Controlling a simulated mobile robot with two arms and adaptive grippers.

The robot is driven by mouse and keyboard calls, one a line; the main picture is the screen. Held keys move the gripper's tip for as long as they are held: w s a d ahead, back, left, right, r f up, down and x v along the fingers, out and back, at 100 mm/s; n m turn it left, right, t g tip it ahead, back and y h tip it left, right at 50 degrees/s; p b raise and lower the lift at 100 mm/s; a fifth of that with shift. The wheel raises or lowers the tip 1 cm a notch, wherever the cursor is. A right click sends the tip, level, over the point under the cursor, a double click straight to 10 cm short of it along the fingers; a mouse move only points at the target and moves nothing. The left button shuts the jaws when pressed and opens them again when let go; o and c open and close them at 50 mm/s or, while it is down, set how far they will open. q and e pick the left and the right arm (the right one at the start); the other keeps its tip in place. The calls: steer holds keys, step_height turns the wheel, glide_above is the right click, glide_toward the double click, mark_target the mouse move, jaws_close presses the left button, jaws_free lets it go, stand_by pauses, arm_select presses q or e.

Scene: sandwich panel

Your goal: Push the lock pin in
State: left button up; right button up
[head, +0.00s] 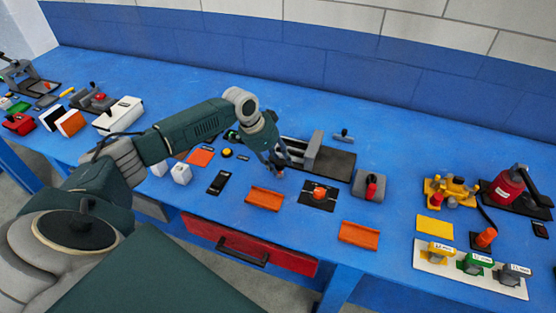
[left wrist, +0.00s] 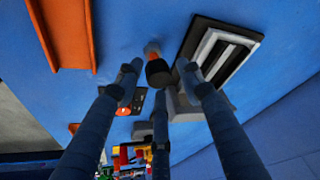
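A small upright pin with an orange-brown shaft and a black round end (left wrist: 158,72) is in the left wrist view; I cannot tell for sure that it is the lock pin. My left gripper (left wrist: 158,80) has its fingers spread around this pin, with gaps visible at the sides. In the head view the left gripper (head: 277,163) points down just left of a grey vise-like block (head: 302,152) on a black plate (head: 336,164). The pin is mostly hidden there by the fingers. My right gripper is not in view.
An orange knob (head: 319,194) on a black plate, orange trays (head: 265,199) (head: 359,235) and a grey block with a red knob (head: 369,186) stand close by. A red drawer (head: 248,246) is below the blue table's front edge. Yellow and red devices (head: 451,190) (head: 506,187) are at right.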

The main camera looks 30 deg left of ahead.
arm_select(q)
steer(key=shift+r, duration=0.1)
jaws_close()
steer(key=shift+f, duration=1.1)
steer(key=shift+o, duration=0.9)
jaws_free()
steer(key=shift+o, duration=0.9)
steer(key=shift+w+f, duration=0.15)
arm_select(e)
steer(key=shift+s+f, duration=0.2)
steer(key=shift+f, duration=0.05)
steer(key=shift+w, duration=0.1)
arm_select(q)
steer(key=v, duration=1.2)
